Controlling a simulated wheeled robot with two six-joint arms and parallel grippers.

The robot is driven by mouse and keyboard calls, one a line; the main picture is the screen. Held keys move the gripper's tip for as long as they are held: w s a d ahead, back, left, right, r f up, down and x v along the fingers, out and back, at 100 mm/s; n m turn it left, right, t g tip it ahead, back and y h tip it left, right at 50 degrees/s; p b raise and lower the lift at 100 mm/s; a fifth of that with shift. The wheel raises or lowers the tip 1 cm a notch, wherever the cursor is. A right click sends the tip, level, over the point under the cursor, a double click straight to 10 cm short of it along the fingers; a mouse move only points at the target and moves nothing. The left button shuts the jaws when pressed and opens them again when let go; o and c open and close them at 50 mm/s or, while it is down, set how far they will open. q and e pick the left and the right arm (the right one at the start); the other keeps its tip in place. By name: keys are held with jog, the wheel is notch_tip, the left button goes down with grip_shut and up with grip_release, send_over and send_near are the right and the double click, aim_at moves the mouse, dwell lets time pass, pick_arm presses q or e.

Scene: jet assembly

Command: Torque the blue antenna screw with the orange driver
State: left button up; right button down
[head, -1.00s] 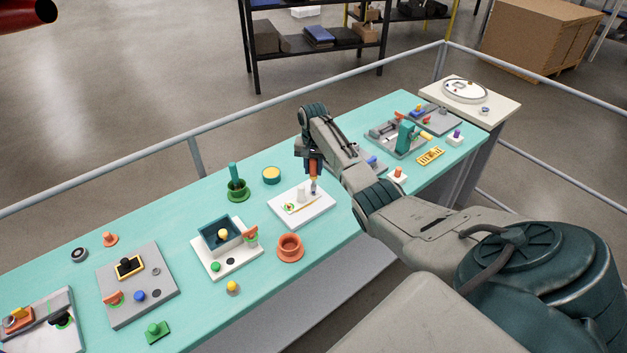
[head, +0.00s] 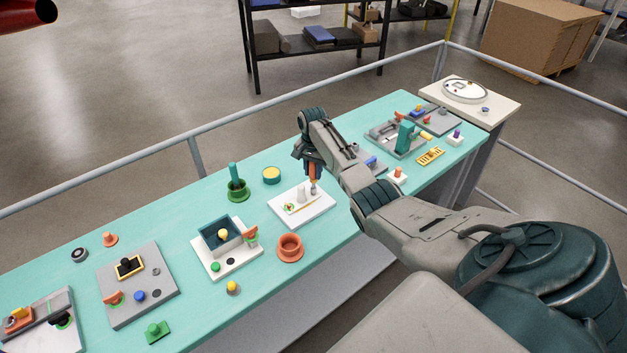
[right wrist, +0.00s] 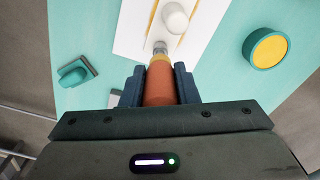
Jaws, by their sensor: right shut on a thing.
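The orange driver (head: 313,173) stands near upright, tip down, at the right part of a white plate (head: 318,212). It also shows in the right wrist view (right wrist: 160,85), where its grey tip reaches the plate. My right gripper (head: 312,168) is shut on the driver's handle. A white rounded post (head: 301,195) stands on the plate just left of the driver. The blue screw cannot be made out; the driver's tip covers the spot under it. My left gripper is not in view.
An orange ring cup (head: 290,248) stands in front of the plate. A yellow-topped teal round (head: 271,174) and a green cup with a peg (head: 237,190) lie behind and left. A blue-walled box on a white plate (head: 226,262) is further left.

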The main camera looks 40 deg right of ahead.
jog(key=shift+m, duration=0.7)
jog(key=m, duration=0.4)
jog(key=shift+w+m, duration=0.15)
jog(key=shift+m, duration=0.15)
jog(key=m, duration=0.5)
jog(key=shift+w, duration=0.1)
jog(key=shift+r, duration=0.1)
